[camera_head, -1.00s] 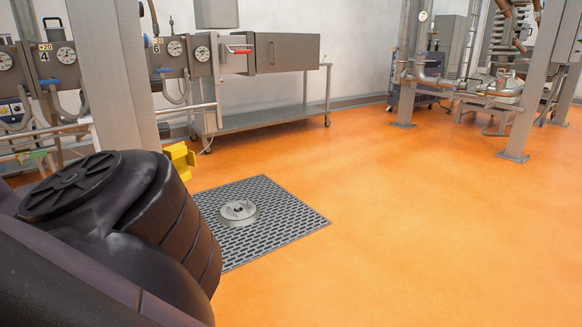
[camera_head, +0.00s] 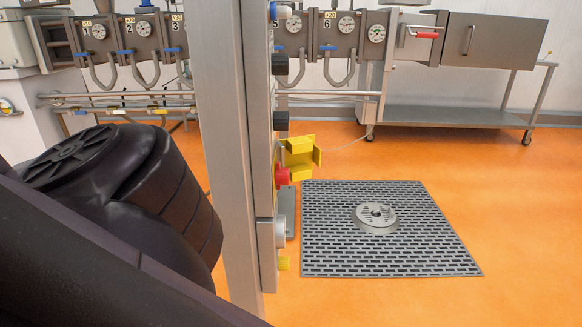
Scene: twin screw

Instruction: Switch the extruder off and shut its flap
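The extruder (camera_head: 290,35) runs along the back as a row of grey barrel sections with round gauges, numbered plates and hoses. A grey post (camera_head: 222,150) stands in front and hides part of the extruder. On its right side are a red knob or button (camera_head: 283,177), an open-looking yellow guard or flap (camera_head: 299,157), and a small yellow knob (camera_head: 284,263). Neither gripper is in view; my dark arm fills the lower left.
A perforated floor grate (camera_head: 440,255) with a round metal drain cover (camera_head: 376,218) lies right of the post. A wheeled metal table (camera_head: 450,115) stands at the back right. The orange floor (camera_head: 530,220) is clear at the right.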

